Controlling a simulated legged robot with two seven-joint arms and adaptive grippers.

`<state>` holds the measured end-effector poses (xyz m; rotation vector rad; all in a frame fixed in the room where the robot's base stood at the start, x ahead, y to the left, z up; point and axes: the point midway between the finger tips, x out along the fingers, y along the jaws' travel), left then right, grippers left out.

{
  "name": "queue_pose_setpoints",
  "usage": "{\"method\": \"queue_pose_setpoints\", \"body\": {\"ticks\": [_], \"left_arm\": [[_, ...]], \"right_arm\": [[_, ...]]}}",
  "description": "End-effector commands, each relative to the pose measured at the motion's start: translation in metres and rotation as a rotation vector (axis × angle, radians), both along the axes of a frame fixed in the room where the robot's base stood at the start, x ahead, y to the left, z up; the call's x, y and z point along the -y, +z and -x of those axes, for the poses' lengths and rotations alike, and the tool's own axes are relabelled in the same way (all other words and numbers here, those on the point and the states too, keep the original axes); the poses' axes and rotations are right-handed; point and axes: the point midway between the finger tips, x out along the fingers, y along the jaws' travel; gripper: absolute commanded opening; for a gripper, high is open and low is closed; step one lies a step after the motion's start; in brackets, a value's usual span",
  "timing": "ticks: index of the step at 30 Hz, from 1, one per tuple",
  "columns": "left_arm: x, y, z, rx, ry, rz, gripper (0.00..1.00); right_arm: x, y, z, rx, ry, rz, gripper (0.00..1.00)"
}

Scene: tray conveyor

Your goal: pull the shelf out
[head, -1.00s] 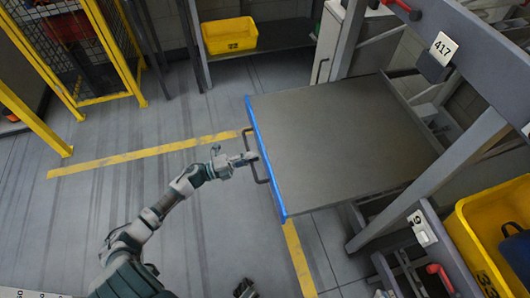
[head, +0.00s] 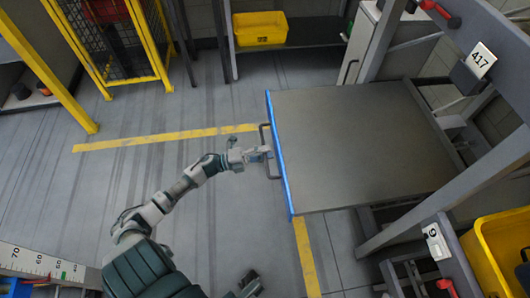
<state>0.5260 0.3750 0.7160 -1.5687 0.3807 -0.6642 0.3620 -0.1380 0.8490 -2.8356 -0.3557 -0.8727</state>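The grey shelf (head: 355,145) sticks out from the rack on the right, with a blue strip (head: 281,160) along its front edge. A dark bar handle (head: 265,142) is fixed to that edge. My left gripper (head: 262,154) is at the handle, its fingers overlapping the bar. I cannot tell whether the fingers are closed around it. Part of my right gripper (head: 249,284) shows at the bottom edge, away from the shelf, and its finger state is unclear.
The rack frame (head: 480,165) with a sign 417 (head: 481,60) stands at right. A yellow bin (head: 482,255) is at lower right, another yellow bin (head: 259,28) on a far bench. A yellow fence (head: 150,45) stands upper left. Floor left of the shelf is clear.

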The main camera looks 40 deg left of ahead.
Motion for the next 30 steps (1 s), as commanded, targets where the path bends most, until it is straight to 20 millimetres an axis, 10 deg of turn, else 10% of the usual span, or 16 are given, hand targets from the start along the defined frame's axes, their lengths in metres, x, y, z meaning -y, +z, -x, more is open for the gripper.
{"method": "queue_pose_setpoints", "body": {"ticks": [18, 30], "left_arm": [[-0.063, -0.023, 0.08, -0.006, 0.001, 0.001, 0.39], [-0.073, -0.025, 0.092, -0.003, 0.0, 0.0, 0.39]], "right_arm": [[0.001, 0.001, 0.001, 0.002, 0.0, -0.001, 0.0], [0.001, 0.001, 0.001, 0.002, -0.001, -0.001, 0.0]]}}
